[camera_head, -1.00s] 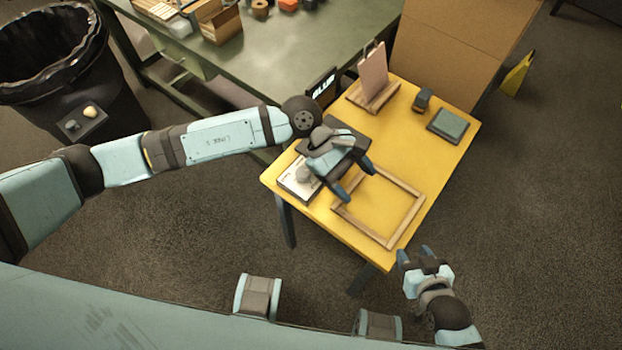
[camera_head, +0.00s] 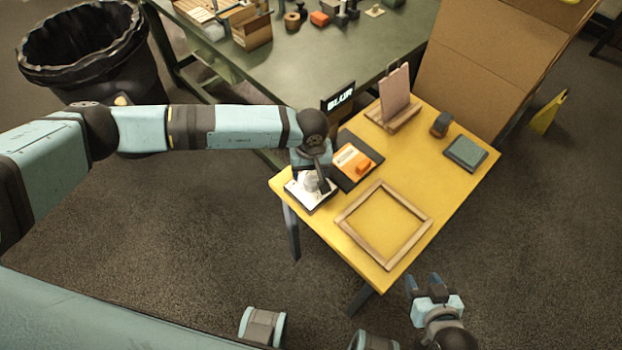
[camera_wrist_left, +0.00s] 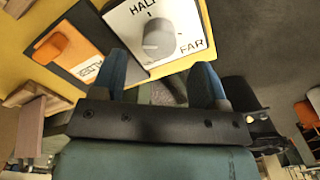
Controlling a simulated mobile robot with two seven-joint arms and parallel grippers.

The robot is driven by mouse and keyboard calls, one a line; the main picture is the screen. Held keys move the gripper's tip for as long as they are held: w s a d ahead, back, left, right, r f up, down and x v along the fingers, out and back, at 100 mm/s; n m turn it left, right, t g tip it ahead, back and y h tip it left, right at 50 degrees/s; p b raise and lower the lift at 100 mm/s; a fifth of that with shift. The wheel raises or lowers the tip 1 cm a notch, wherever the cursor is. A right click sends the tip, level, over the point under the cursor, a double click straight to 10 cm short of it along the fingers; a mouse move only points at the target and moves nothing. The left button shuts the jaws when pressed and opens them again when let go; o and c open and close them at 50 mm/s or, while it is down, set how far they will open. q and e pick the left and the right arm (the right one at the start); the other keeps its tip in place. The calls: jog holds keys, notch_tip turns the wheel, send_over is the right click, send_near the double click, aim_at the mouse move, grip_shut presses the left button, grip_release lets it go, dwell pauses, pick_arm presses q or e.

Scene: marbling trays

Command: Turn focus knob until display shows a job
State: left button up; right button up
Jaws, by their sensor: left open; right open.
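The focus knob is a grey round knob (camera_wrist_left: 158,42) on a white plate (camera_wrist_left: 190,14) marked "HALF" and "FAR" in the left wrist view. In the head view the plate (camera_head: 300,194) lies at the table's left corner, with the knob partly hidden by my left gripper (camera_head: 317,182). My left gripper, also in the left wrist view (camera_wrist_left: 162,72), is open above the plate, its blue fingers on either side of the knob; I cannot tell whether they touch it. The black display (camera_head: 339,97) reads "BLUR". My right gripper (camera_head: 424,284) is open and empty off the table's front edge.
The yellow table (camera_head: 425,145) also holds an orange block (camera_head: 364,169) on a dark board (camera_head: 347,143), a wooden frame (camera_head: 414,242), an upright pink panel (camera_head: 395,92), a stamp-like item (camera_head: 440,124) and a green pad (camera_head: 465,152). A green workbench (camera_head: 335,48) stands behind.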

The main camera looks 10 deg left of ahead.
aim_at(311, 181)
pick_arm(q)
jog(key=shift+f, duration=2.65)
jog(key=c, duration=0.9)
